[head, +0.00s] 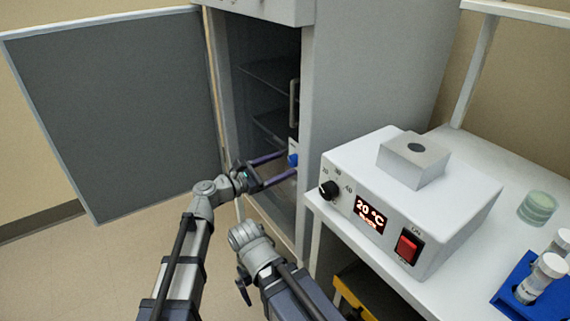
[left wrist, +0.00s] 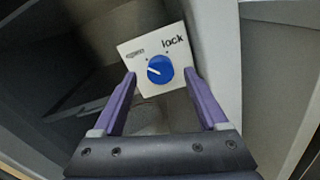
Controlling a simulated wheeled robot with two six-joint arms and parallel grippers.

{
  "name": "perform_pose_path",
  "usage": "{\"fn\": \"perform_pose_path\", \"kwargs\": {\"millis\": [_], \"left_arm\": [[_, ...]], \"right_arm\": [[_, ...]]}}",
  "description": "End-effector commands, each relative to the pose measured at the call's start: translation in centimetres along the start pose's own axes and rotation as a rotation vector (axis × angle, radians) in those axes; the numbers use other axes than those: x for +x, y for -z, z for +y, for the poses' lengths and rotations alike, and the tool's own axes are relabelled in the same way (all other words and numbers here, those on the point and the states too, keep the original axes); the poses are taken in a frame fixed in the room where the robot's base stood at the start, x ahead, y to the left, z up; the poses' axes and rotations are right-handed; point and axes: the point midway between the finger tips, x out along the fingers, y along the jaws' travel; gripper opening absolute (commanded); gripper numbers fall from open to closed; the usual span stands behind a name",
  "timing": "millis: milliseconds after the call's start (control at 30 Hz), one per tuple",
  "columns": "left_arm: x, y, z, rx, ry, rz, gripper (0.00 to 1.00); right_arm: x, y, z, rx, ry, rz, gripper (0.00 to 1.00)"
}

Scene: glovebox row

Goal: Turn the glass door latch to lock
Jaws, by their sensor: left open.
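The latch is a blue round knob (left wrist: 160,70) on a white plate (left wrist: 178,45) marked "lock" at its upper right; the label at its upper left is too blurred to read. The knob's white pointer line points left, away from "lock". In the head view the knob (head: 293,160) sits at the edge of the glass door (head: 262,85), which appears closed. My left gripper (left wrist: 160,76) is open, with one purple finger on each side of the knob; I cannot tell whether they touch it. It also shows in the head view (head: 289,164). My right gripper cannot be made out.
The outer grey door (head: 115,110) stands swung open to the left. A door handle (head: 294,102) is above the latch. On the right, a bench (head: 480,190) holds a white heater box (head: 400,205), a green dish stack (head: 537,207) and a blue tube rack (head: 515,290).

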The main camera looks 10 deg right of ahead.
Motion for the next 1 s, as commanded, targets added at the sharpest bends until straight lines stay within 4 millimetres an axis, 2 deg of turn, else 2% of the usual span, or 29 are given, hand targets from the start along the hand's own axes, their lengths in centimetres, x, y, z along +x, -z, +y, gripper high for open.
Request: {"fn": "perform_pose_path", "kwargs": {"millis": [33,200,500,1000], "left_arm": [[0.7,0.0,0.1,0.000,0.002,0.000,0.76],[1.7,0.0,0.0,0.001,0.000,0.000,0.76],[1.8,0.0,0.0,0.001,0.000,0.000,0.76],[1.8,0.0,0.0,0.001,0.000,0.000,0.20]], "right_arm": [[0.0,0.0,0.0,0.000,0.000,0.000,1.00],[0.0,0.0,0.0,0.000,0.000,0.000,1.00],[0.0,0.0,0.0,0.000,0.000,0.000,1.00],[0.0,0.0,0.0,0.000,0.000,0.000,1.00]]}}
